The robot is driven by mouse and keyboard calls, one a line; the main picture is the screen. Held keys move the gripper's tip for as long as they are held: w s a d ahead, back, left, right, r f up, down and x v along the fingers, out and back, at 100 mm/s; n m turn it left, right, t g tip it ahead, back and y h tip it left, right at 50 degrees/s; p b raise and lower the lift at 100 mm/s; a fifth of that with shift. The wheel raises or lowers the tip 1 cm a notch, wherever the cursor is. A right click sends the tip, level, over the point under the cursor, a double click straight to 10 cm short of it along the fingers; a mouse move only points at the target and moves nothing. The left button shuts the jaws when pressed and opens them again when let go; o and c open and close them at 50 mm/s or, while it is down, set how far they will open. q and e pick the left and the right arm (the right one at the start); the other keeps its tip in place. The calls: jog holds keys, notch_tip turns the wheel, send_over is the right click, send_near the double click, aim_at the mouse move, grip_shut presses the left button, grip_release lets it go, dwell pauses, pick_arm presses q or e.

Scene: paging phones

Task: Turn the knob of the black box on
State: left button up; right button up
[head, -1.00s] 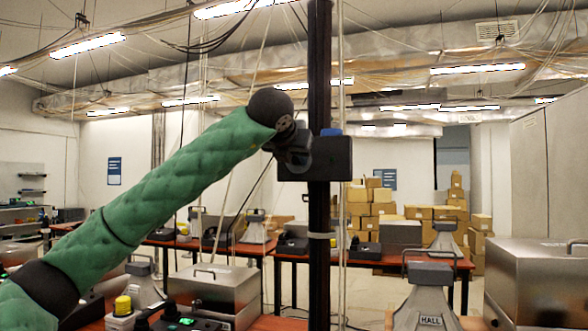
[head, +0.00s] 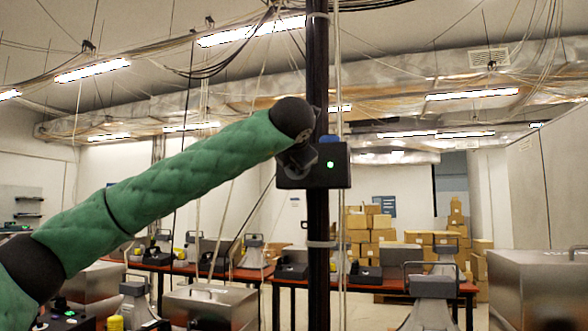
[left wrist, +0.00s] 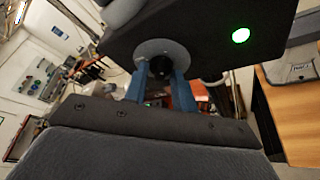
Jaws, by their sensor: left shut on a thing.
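The black box (head: 342,176) is fixed to a dark upright pole and shows a lit green light (head: 330,164) on its face. In the left wrist view the box (left wrist: 205,50) fills the top, with the green light (left wrist: 240,36) at its right. A round grey disc on the box surrounds the dark knob (left wrist: 157,72). My left gripper (left wrist: 158,84) has a blue finger on each side of the knob and is shut on it. In the head view my left gripper (head: 298,158) is at the box's left part, and the knob is hidden. My right gripper is not in view.
The dark pole (head: 318,80) rises to the ceiling with cables beside it. Metal cases (head: 210,302) and grey handled devices (head: 432,288) stand around it. Tables (head: 375,288) with more devices and stacked cardboard boxes (head: 382,235) are behind.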

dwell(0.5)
pick_arm(q)
jog(key=o, duration=1)
jog(key=shift+c, duration=0.2)
jog(key=b+v, duration=0.1)
jog(key=v, duration=0.6)
jog(key=shift+s, duration=0.4)
